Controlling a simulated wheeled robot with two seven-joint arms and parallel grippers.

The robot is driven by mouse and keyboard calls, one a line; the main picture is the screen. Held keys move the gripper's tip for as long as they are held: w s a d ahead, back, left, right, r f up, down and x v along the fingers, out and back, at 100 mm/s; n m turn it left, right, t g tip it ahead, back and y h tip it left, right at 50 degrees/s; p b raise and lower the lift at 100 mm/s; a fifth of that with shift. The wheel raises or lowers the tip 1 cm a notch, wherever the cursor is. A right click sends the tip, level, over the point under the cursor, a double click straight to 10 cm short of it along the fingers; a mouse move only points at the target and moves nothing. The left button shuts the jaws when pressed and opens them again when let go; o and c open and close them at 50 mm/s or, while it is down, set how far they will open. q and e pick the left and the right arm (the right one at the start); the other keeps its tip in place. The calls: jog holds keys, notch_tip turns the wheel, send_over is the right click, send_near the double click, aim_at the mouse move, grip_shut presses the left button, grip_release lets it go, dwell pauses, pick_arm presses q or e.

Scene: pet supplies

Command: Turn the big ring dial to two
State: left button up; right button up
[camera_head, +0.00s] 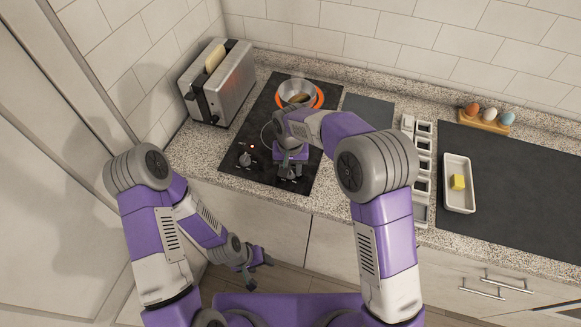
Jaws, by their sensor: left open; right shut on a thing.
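The black cooktop (262,173) has two dials near its front edge. The left dial (246,159) stands free, with a small red light close by. My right gripper (289,173) reaches down over the front right of the cooktop and is shut on the right dial, which it mostly hides. The dial's marks and setting are too small to read. The rear ring (319,98) glows orange under a metal pot. My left gripper (258,262) is open and empty, low in front of the counter.
The pot (297,92) holds something brown. A toaster (218,82) with bread stands left of the cooktop. To the right are several small containers (423,145), a white dish (459,196) with a yellow block, and an egg holder (484,122). My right forearm covers part of the counter.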

jog(key=o, duration=1)
notch_tip(320, 180, up, 8)
jog(key=shift+f+p, duration=0.2)
jog(key=shift+p, duration=0.4)
jog(key=shift+s+f, duration=0.1)
